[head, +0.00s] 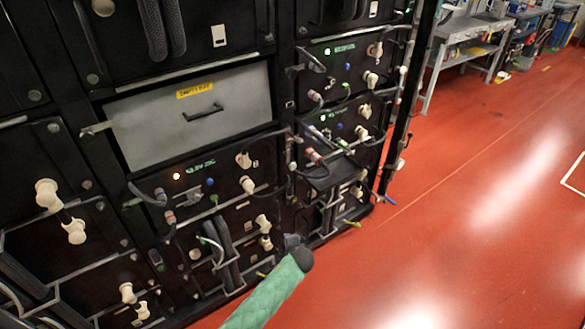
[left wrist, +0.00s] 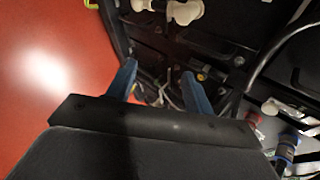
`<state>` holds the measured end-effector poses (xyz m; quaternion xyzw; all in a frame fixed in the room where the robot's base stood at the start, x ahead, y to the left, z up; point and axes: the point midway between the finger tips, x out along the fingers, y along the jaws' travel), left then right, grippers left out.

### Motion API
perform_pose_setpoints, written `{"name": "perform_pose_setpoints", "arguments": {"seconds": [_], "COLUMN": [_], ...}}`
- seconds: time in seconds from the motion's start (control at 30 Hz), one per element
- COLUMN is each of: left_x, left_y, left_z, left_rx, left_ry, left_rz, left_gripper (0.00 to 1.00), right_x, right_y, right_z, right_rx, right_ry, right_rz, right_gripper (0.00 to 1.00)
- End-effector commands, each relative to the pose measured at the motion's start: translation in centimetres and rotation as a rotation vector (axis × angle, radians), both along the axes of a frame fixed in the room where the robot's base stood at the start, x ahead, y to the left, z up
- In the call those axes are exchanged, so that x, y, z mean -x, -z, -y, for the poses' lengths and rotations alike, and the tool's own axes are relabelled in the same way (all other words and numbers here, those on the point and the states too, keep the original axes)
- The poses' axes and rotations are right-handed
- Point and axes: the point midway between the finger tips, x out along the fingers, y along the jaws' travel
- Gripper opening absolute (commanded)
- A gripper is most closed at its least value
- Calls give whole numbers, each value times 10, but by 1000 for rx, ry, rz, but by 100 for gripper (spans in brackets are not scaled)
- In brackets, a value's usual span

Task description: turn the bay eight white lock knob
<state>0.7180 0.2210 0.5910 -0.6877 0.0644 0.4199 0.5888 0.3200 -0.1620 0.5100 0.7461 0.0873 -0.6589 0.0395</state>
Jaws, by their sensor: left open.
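White lock knobs show in pairs on the dark bays of the rack in the head view, among them knobs at the lower middle (head: 264,232), the middle (head: 244,160) and the left (head: 47,195). I cannot read which bay is number eight. In the left wrist view a white knob (left wrist: 184,11) is at the top edge, beyond the fingertips and apart from them. My left gripper (left wrist: 159,72) has two blue fingers spread apart with nothing held between them. In the head view a green-sleeved arm of mine reaches toward the rack's lower part, and its fingers are not clear there. My right gripper is not in view.
Black cables (head: 222,255) and pale bars run across the bay fronts. A grey panel (head: 190,112) with a yellow label fills one bay. A black post (head: 405,110) stands at the rack's right edge. The red floor (head: 460,220) to the right is clear; a workbench (head: 455,40) stands behind.

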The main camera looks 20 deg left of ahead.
Motion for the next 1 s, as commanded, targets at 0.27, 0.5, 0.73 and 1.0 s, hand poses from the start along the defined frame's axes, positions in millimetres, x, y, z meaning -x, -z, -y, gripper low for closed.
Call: {"name": "perform_pose_setpoints", "arguments": {"seconds": [0.27,0.5,0.73,1.0], "left_x": [-126,-181,-198,-229], "left_y": [-108,-168,-181,-174], "left_z": [-15,-21,-26,-46], "left_rx": [-382,-597,-643,-642], "left_ry": [149,203,213,212], "left_rz": [120,162,168,168], "left_gripper": [52,52,52,52], "right_x": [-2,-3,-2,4], "right_y": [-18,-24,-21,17], "right_z": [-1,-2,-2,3], "right_rx": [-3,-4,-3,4], "right_ry": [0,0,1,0], "right_rz": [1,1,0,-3], "right_gripper": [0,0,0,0]}}
